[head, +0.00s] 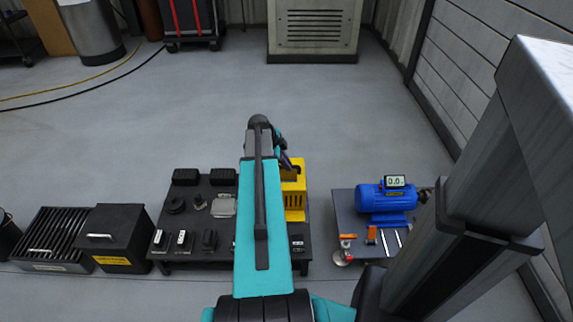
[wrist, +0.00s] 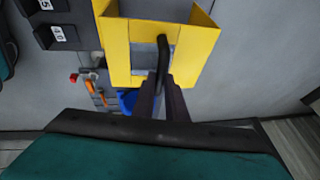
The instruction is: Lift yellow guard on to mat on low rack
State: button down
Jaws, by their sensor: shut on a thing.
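The yellow guard (head: 294,190) is a box-like yellow piece at the right end of the low black rack (head: 185,245). It also shows large in the wrist view (wrist: 115,50), with a black handle (wrist: 163,55) on it. My gripper (wrist: 165,85) is shut on that handle. In the head view my gripper (head: 287,160) is at the guard's upper edge, partly behind my arm. I cannot tell whether the guard touches the rack or hangs above it. I cannot make out a mat; my arm covers part of the rack top.
Several dark parts and numbered blocks (head: 182,240) stand on the rack's left part. A low cart with a blue motor (head: 385,198) stands to the right, across a floor gap. A black box (head: 115,238) and a grill (head: 58,238) are at left.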

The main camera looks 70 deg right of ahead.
jog(key=shift+f, duration=0.35)
dwell(0.8)
jog(key=c, duration=1.2)
grip_release()
jog(key=shift+r+p, duration=1.95)
jog(key=shift+r, duration=2.05)
jog(key=shift+w, duration=0.15)
